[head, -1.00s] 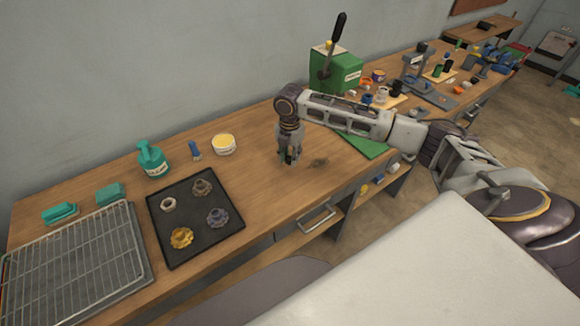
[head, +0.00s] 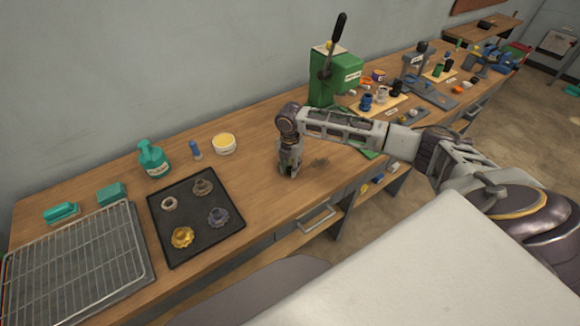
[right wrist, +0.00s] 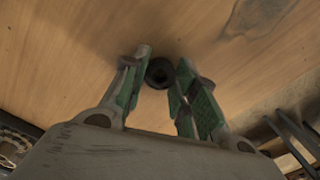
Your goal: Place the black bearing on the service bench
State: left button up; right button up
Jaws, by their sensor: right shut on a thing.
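My right gripper (head: 289,172) points down over the wooden service bench (head: 262,178), close to its top. In the right wrist view, the gripper (right wrist: 160,85) is shut on the black bearing (right wrist: 160,72), a small dark ring between the two green-padded fingertips. The bearing is close to the wood; I cannot tell whether it touches it. The fingers hide the bearing in the head view. My left gripper is not in view.
A black tray (head: 197,244) with several gear-like parts lies left of the gripper, beside a wire rack (head: 75,262). A yellow-topped tub (head: 224,145) stands behind. A green press (head: 335,75) and a board of parts stand right. Bare wood surrounds the gripper.

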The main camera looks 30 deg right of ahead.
aim_at(290, 169)
jog(key=shift+f, duration=0.3)
jog(key=o, duration=1)
jog(key=shift+o, duration=0.2)
jog(key=shift+r, duration=0.1)
notch_tip(290, 169, up, 12)
jog(key=b, duration=0.1)
dwell(0.5)
